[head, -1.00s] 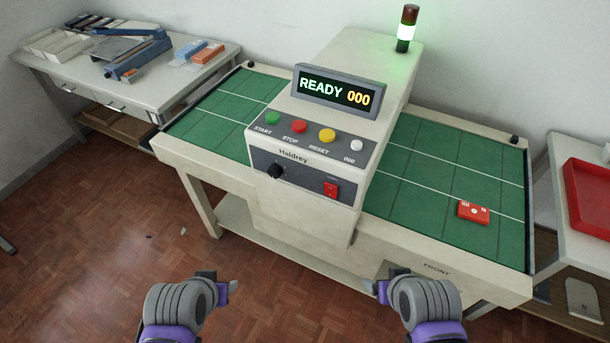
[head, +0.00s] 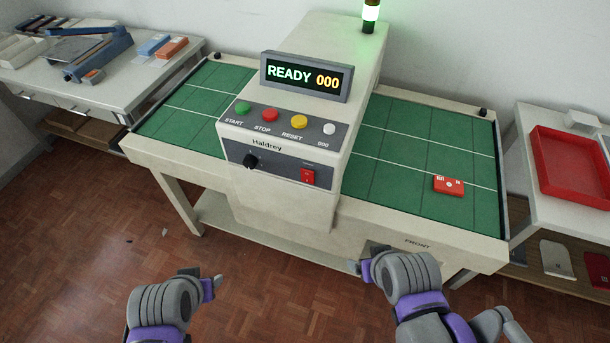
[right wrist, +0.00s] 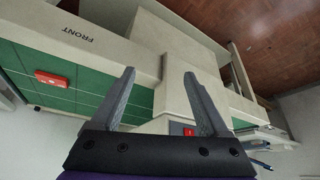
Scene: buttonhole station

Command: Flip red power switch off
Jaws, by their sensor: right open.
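The red power switch (head: 308,177) is on the front panel of the cream machine (head: 285,195), at the lower right of the dark strip. It also shows in the right wrist view (right wrist: 189,131), between the fingers near the right one. The display (head: 305,77) reads READY 000 and the lamp (head: 370,12) glows green. My right gripper (right wrist: 158,90) is open and empty; in the head view it is low in front of the machine, apart from the switch. My left gripper (head: 213,286) is low at the left, over the floor; its jaw opening is unclear.
Green, red, yellow and white buttons and a black knob (head: 250,160) sit near the switch. A red box (head: 449,186) lies on the green table (head: 400,150). Side tables stand left (head: 120,85) and right, the right one with a red tray (head: 575,165).

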